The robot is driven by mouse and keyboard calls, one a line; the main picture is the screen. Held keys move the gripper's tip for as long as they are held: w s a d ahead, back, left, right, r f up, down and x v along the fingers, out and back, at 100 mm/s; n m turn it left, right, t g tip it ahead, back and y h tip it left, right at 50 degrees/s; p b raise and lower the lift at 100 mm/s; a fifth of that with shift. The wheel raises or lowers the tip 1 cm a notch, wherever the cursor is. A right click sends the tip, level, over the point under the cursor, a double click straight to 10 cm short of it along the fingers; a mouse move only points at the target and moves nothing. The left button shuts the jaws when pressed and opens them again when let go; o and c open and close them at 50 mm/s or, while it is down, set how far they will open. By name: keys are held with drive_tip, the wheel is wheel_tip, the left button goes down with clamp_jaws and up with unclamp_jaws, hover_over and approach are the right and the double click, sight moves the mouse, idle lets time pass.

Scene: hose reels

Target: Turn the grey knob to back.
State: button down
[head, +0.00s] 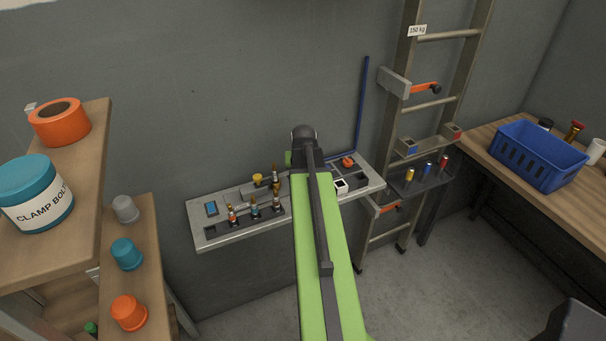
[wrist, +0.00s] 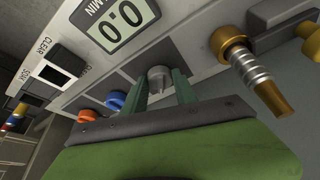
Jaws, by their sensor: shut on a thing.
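The small grey knob (wrist: 158,80) stands out from a dark plate on the grey panel in the wrist view. My gripper (wrist: 161,86) has its two green fingers on either side of the knob and is shut on it. Which way the knob points is hard to tell, as the fingers cover its sides. In the head view my green and black arm reaches over the wall panel (head: 208,238) and hides the knob and the fingertips.
In the wrist view a blue knob (wrist: 115,99), an orange knob (wrist: 87,116), a display (wrist: 115,22) reading 0.0 and a brass hose fitting (wrist: 250,68) are close by. In the head view a ladder (head: 400,115) and blue basket (head: 540,155) stand right; a shelf (head: 90,165) is left.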

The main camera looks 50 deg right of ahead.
drive_tip(key=m+g, duration=0.1)
drive_tip(key=m, duration=0.1)
drive_tip(key=m+g+h, duration=0.1)
drive_tip(key=m, duration=0.2)
drive_tip(key=shift+w+a, duration=0.1)
drive_tip(key=shift+w, duration=0.05)
drive_tip(key=shift+m, duration=0.4)
drive_tip(key=c, duration=1)
unclamp_jaws()
drive_tip(key=shift+o, duration=0.2)
drive_tip(key=p+v, duration=1.6)
drive_tip(key=v, duration=0.1)
drive_tip(key=shift+a+r, duration=0.15)
drive_tip(key=shift+r, duration=0.05)
